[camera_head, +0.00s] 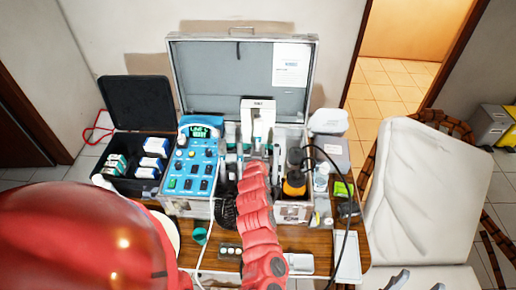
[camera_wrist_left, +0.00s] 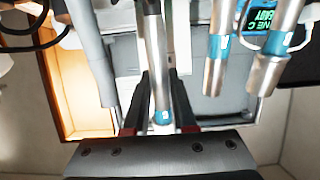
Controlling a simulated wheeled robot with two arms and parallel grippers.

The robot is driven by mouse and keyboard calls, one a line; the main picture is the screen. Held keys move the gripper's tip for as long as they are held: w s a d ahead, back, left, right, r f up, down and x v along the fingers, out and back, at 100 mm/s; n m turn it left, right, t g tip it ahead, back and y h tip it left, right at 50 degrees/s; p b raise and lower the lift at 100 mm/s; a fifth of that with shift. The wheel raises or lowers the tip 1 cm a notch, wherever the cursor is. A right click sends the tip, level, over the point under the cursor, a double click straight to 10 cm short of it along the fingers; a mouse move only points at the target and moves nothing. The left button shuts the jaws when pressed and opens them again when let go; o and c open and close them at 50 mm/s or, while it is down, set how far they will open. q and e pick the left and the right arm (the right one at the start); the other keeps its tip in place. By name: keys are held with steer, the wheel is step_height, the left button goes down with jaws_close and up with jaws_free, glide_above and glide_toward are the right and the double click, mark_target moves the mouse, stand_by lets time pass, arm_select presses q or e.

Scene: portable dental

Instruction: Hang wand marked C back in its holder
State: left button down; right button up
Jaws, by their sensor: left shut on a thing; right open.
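My left gripper (camera_wrist_left: 161,85) is shut on a silver cylindrical wand (camera_wrist_left: 156,50) with a teal band near its end; I cannot read a letter on it. In the head view my left gripper (camera_head: 257,150) is in front of the open case, largely hidden by my red arm. Two similar silver wands with teal bands, one nearer (camera_wrist_left: 216,65) and one beyond (camera_wrist_left: 265,75), are to the right in the left wrist view. The holder's slots are not clear. My right gripper (camera_head: 416,284) is open and empty at the bottom right edge.
The blue control unit (camera_head: 190,160) has a lit green display reading LINE C. A dark hose loops over the table's right side. A white chair (camera_head: 410,200) stands right.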

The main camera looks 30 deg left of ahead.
arm_select(q)
steer(key=shift+s, duration=0.1)
steer(key=shift+f+b, duration=0.35)
stand_by(0.6)
steer(key=shift+f+b, duration=0.3)
steer(key=shift+f, duration=0.1)
steer(key=shift+s+d+f+b, duration=0.15)
steer(key=shift+s+f+b, duration=0.25)
steer(key=shift+f, duration=0.35)
steer(key=shift+s+d+f+b, duration=0.15)
steer(key=shift+f+b, duration=0.35)
steer(key=shift+f, duration=0.2)
steer(key=shift+f, duration=0.2)
steer(key=shift+s+d+f+b, duration=0.1)
steer(key=shift+s+f+b, duration=0.15)
steer(key=shift+f+b, duration=0.3)
steer(key=shift+s+d+f+b, duration=0.1)
steer(key=shift+s+f+b, duration=0.2)
steer(key=shift+f, duration=0.4)
